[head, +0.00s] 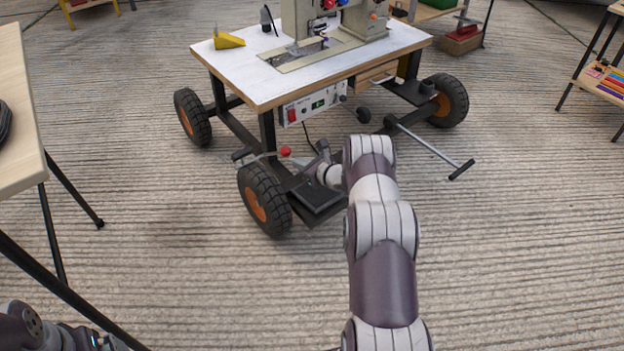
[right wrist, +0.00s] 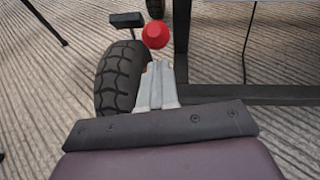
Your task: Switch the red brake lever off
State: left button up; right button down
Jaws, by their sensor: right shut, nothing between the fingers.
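The red brake lever's round red knob (head: 285,151) is beside the near-left wheel of the wheeled sewing machine table. A thin metal rod runs left from it to a black pad (head: 240,154) above the tyre. In the right wrist view the red knob (right wrist: 155,34) is just beyond my fingertips, with the black pad (right wrist: 126,19) to its left. My right gripper (head: 300,162) is shut and empty, just right of the knob. Its closed fingers (right wrist: 157,66) point at the knob; whether they touch it I cannot tell. Only part of my left arm shows, at the lower left.
The white-topped table (head: 235,72) carries a sewing machine (head: 365,20) and stands on black tyres. A control box (head: 315,103) hangs under its front edge. A T-shaped tow bar (head: 435,150) sticks out to the right. A wooden table (head: 20,130) is at left. The floor in front is clear.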

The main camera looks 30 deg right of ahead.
pick_arm(q)
jog(key=shift+f, duration=0.35)
pick_arm(e)
jog(key=shift+w+a+r, duration=0.15)
jog(key=shift+w+r, duration=0.2)
jog(key=shift+w, duration=0.3)
pick_arm(q)
jog(key=shift+r, duration=0.1)
pick_arm(e)
jog(key=shift+r, duration=0.1)
